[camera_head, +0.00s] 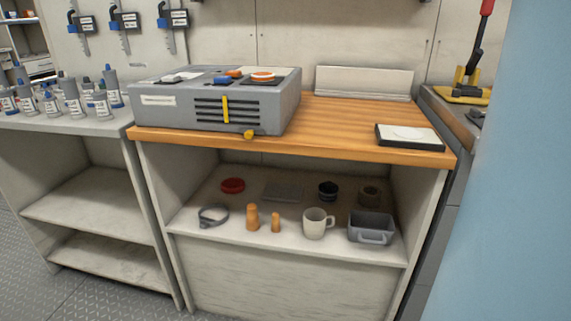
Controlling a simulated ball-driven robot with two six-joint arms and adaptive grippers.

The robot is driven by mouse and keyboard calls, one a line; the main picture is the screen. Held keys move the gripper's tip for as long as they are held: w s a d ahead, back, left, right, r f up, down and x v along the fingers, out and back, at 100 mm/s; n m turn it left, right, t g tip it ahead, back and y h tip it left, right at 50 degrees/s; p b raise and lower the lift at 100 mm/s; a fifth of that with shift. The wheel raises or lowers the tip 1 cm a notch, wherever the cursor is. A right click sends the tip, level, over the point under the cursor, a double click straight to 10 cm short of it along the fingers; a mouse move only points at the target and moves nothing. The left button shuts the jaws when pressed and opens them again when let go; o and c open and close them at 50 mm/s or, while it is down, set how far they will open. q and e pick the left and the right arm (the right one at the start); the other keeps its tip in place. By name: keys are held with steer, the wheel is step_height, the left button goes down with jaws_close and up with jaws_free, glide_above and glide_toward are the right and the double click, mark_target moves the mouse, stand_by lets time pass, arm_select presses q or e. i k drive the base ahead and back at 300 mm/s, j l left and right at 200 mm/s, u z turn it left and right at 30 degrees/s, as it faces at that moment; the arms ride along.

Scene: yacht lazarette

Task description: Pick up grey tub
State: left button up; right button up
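The grey tub (371,226) is a small open box with a handle on its front side. It stands on the white shelf under the wooden counter, at the right end of the shelf's front row. Its inside looks empty. A white mug (318,224) stands just left of it, with its handle toward the tub. Neither of my grippers shows in the head view.
The shelf (285,240) also holds orange pieces (252,217), a grey ring clamp (213,215), a red disc (232,185), a black cup (328,190) and a dark round thing (370,194). The wooden counter (345,120) overhangs it. Cabinet side walls bound the shelf.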

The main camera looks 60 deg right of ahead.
mark_target(368, 227)
steer(key=k+j+z, duration=0.1)
steer(key=z, duration=2.2)
